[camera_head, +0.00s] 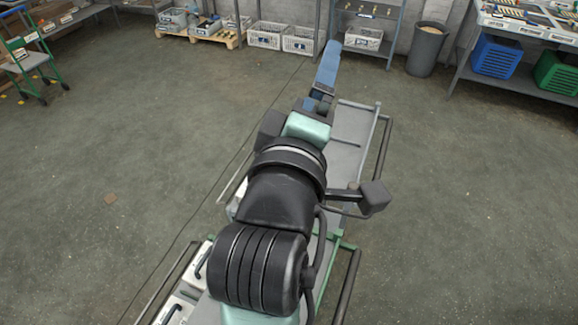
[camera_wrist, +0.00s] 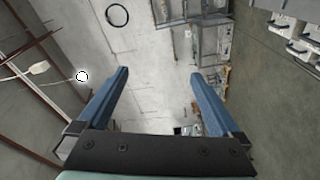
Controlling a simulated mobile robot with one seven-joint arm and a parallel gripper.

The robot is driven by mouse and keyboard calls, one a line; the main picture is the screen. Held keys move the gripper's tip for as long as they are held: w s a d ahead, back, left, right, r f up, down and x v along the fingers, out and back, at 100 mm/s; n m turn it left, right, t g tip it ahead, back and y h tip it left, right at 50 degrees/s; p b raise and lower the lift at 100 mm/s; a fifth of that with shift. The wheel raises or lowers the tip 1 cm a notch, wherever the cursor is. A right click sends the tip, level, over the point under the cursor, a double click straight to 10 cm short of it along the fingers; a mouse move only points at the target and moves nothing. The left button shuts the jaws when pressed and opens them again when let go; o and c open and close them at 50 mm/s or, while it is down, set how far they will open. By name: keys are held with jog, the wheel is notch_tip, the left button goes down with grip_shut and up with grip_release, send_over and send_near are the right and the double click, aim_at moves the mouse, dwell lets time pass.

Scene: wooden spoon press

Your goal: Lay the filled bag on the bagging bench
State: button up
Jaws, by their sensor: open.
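My gripper (camera_wrist: 160,74) is open in the wrist view, its two blue fingers wide apart with nothing between them. In the head view my gripper (camera_head: 329,48) points away toward the back wall, and one blue finger overlaps the other. No filled bag can be made out in either view. A bench (camera_head: 462,66) stands at the upper right of the head view, cut off by the frame, with trays on top. I cannot tell whether it is the bagging bench. My gripper is well apart from it.
A blue crate (camera_head: 497,57) and a green crate (camera_head: 557,72) sit under that bench. A grey bin (camera_head: 425,52) stands left of it. White crates (camera_head: 299,40) line the back wall. A green cart (camera_head: 28,60) is at far left. Open floor (camera_head: 470,200) lies on both sides.

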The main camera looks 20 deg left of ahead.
jog(key=s+a+f+n+g+h+b, duration=0.1)
jog(key=s+f+n+g, duration=0.25)
jog(key=f+n, duration=0.6)
jog(key=s+a+f+n+g+h+b, duration=0.1)
jog(key=s+f+n+g, duration=0.3)
jog(key=f, duration=1)
jog(key=s+a+f+n+g+b, duration=0.15)
jog(key=s+f+n, duration=0.4)
jog(key=f, duration=0.65)
jog(key=shift+n, duration=0.4)
jog(key=x, duration=0.7)
jog(key=shift+a+x, duration=0.15)
jog(key=shift+x, duration=1.4)
jog(key=shift+a+x, duration=0.1)
jog(key=shift+x, duration=1.45)
